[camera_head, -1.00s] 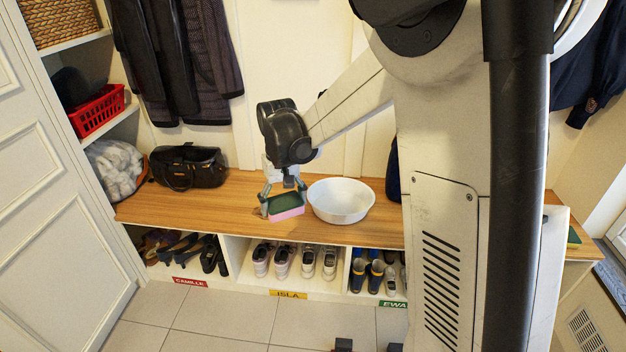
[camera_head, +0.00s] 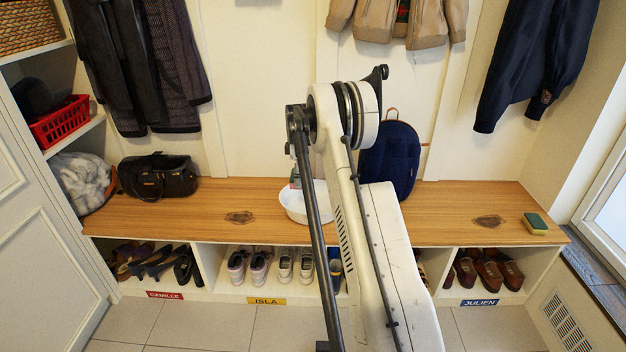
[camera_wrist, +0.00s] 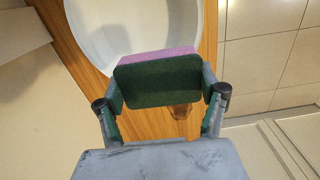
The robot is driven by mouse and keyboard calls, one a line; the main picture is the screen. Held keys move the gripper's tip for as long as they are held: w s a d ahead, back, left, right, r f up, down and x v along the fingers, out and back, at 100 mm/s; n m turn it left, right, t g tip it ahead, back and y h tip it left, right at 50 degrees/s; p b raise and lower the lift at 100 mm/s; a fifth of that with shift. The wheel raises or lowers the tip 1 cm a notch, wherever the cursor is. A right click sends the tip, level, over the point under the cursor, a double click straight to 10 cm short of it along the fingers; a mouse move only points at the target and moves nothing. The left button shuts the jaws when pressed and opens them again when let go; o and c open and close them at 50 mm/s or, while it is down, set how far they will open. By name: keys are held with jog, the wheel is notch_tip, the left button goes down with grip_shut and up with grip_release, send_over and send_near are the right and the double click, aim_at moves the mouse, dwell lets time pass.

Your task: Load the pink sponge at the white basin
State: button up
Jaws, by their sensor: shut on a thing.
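The pink sponge (camera_wrist: 157,53), with a dark green scouring face (camera_wrist: 158,80), is held between the two fingers of my gripper (camera_wrist: 160,88) in the wrist view. The white basin (camera_wrist: 90,30) is just beyond the sponge there, and the sponge overlaps its near rim in the picture. In the head view the white basin (camera_head: 294,207) stands on the bench, partly hidden by my arm. My gripper and the sponge are mostly hidden behind my arm in that view, around the basin. The sponge's height above the bench is hard to tell.
The wooden bench (camera_head: 440,228) has clear room left and right of the basin. A black bag (camera_head: 158,180) sits at left and a navy backpack (camera_head: 392,160) behind my arm. A green and yellow sponge (camera_head: 535,223) lies at the right end. Shoes fill the cubbies below.

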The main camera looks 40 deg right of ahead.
jog(key=n, duration=0.1)
send_over(313, 210)
notch_tip(313, 210, down, 3)
jog(key=shift+d+r, duration=0.1)
jog(key=shift+r, duration=0.05)
jog(key=shift+o, duration=0.3)
jog(key=shift+f+b, duration=2.8)
jog(key=shift+f, duration=2.8)
jog(key=shift+r, duration=0.1)
jog(key=shift+r+p, duration=2)
jog(key=shift+r, duration=2.65)
jog(key=shift+c, duration=0.3)
jog(key=shift+r, duration=0.1)
jog(key=shift+r+p, duration=0.85)
jog(key=shift+r, duration=1)
